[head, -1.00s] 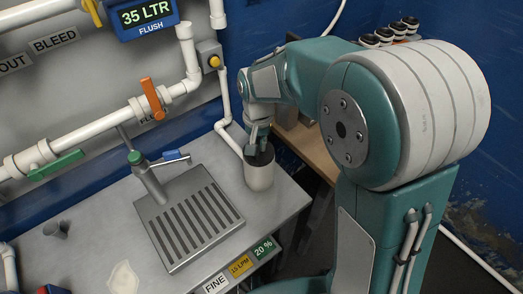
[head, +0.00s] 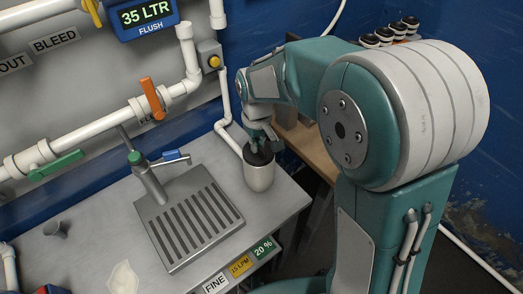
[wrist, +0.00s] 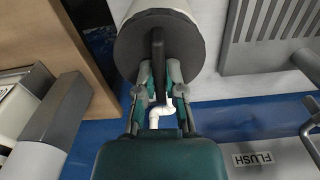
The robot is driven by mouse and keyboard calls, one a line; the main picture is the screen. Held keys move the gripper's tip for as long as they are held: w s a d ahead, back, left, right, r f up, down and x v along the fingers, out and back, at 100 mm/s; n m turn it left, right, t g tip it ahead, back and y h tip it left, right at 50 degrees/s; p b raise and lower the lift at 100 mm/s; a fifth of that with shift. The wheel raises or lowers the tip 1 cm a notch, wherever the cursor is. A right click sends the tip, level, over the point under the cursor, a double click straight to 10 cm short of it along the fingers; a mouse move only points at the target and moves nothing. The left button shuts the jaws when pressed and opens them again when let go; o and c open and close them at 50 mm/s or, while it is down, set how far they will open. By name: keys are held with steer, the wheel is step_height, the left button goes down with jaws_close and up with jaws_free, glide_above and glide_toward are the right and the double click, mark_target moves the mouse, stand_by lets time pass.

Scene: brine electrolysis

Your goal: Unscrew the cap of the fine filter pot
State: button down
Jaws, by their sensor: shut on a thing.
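The fine filter pot (head: 259,178) is a pale upright cylinder at the right end of the grey bench in the head view. Its dark round cap (wrist: 184,43) fills the top middle of the wrist view, with a raised bar handle across it. The cap sits on the pot, and the pale pot wall shows beyond its edge. My gripper (wrist: 157,85) is shut on the cap's bar, with one finger on each side. In the head view, my gripper (head: 262,143) comes down onto the cap from above and partly hides it.
A slotted drain tray (head: 172,262) with a tap stands left of the pot. White pipes with an orange valve handle (head: 152,98) and a green one run along the wall. A wooden surface (head: 312,150) lies right of the pot.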

steer(key=shift+s+a, duration=0.15)
steer(key=shift+a, duration=0.05)
steer(key=n, duration=0.4)
steer(key=shift+n, duration=0.3)
steer(key=shift+s+n, duration=0.1)
steer(key=shift+n, duration=0.6)
steer(key=n, duration=0.3)
steer(key=shift+a, duration=0.1)
steer(key=shift+n, duration=1.4)
steer(key=n, duration=0.2)
steer(key=shift+s+n, duration=0.1)
steer(key=shift+n, duration=0.2)
steer(key=n, duration=0.3)
